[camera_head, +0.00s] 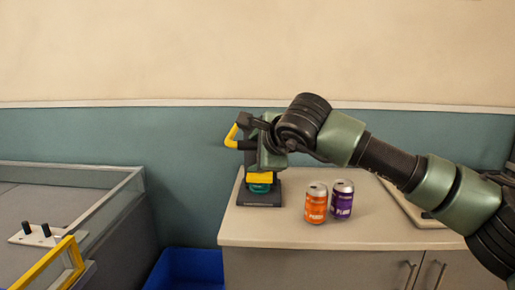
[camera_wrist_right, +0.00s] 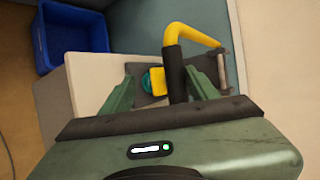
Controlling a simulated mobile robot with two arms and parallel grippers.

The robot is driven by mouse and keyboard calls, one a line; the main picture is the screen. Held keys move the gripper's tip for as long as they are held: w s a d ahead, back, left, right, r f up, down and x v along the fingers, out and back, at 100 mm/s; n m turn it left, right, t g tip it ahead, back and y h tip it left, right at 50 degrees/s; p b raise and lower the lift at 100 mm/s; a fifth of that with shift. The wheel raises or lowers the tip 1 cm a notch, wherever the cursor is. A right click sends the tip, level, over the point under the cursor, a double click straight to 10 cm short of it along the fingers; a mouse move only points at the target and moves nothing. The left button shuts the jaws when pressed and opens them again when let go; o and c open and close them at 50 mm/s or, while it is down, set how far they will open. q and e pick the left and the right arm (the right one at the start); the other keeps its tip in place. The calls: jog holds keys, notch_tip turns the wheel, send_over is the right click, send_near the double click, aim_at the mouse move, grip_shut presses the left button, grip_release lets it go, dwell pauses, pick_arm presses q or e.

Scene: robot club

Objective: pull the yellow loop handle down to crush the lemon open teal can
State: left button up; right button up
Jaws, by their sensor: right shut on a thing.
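The can crusher stands on the counter, with its dark base (camera_head: 262,198) near the counter's left end. Its yellow loop handle (camera_head: 232,136) sticks out at the upper left, and it also shows in the right wrist view (camera_wrist_right: 192,36). My right gripper (camera_head: 262,140) is shut on the handle's dark part, seen between the fingers in the right wrist view (camera_wrist_right: 172,90). The teal can (camera_head: 260,187) is in the crusher under the yellow press block (camera_head: 259,178); only a low teal strip shows, and its label cannot be read. My left gripper is not in view.
An orange can (camera_head: 316,204) and a purple can (camera_head: 342,201) stand upright on the counter (camera_head: 280,230), right of the crusher. A blue bin (camera_head: 187,270) is on the floor at the counter's left. A walled table (camera_head: 60,200) stands at the far left.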

jog(key=shift+s+f, duration=0.15)
jog(key=shift+f, duration=0.25)
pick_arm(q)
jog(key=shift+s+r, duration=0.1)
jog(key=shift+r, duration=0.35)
pick_arm(e)
jog(key=v, duration=0.8)
jog(key=shift+r, duration=0.15)
jog(key=shift+w, duration=0.2)
jog(key=shift+r, duration=0.1)
